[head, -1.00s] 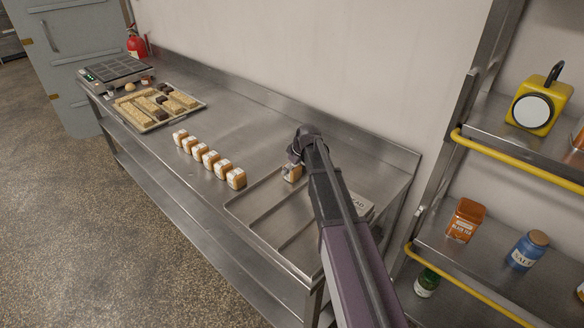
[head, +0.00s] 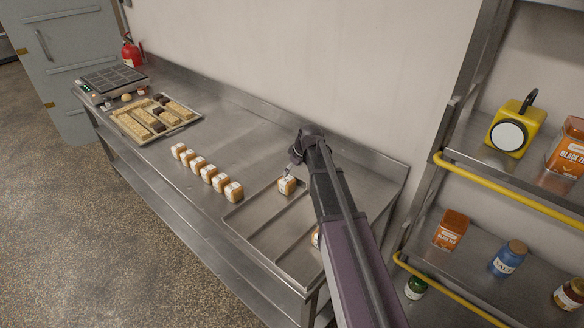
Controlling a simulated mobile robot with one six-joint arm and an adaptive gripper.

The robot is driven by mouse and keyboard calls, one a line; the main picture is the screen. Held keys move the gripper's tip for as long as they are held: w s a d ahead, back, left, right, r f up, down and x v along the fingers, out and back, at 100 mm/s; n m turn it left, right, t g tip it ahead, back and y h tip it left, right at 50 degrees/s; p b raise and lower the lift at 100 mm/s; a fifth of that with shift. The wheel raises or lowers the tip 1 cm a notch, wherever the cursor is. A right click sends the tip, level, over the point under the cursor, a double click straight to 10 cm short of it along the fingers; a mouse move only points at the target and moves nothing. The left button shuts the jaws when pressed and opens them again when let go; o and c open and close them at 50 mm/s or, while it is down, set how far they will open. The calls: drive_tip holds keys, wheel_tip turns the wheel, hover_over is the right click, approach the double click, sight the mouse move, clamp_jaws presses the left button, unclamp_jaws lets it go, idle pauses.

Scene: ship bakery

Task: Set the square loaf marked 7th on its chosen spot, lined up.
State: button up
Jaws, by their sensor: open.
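A square loaf (head: 287,185) with a pale label sits upright in the divided steel tray (head: 238,222), near its back left side. Its mark is too small to read, so I cannot tell if it is the 7th. My gripper (head: 291,168) is open just above and behind this loaf; I cannot tell if a finger touches it. A row of several similar loaves (head: 209,171) stands on the steel counter left of the tray. Another loaf (head: 316,239) shows only as a sliver beside my arm, which hides much of the tray's right side.
A baking tray (head: 191,122) of dough bars and a scale (head: 112,80) stand at the counter's far left. The wall and back ledge (head: 240,99) run close behind. A shelf rack with a yellow rail (head: 500,184) and jars stands right. Counter between row and wall is clear.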

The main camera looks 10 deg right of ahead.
drive_tip(key=shift+p+v, duration=0.8)
drive_tip(key=shift+v, duration=0.4)
drive_tip(key=s+a+m+g+h, duration=0.1)
drive_tip(key=s+m+g, duration=0.1)
drive_tip(key=s, duration=1)
drive_tip(key=s+a+f+m+g+h, duration=0.1)
drive_tip(key=s+m, duration=0.4)
drive_tip(key=s, duration=0.8)
drive_tip(key=shift+s+f+g+h, duration=0.25)
drive_tip(key=shift+g+h, duration=0.15)
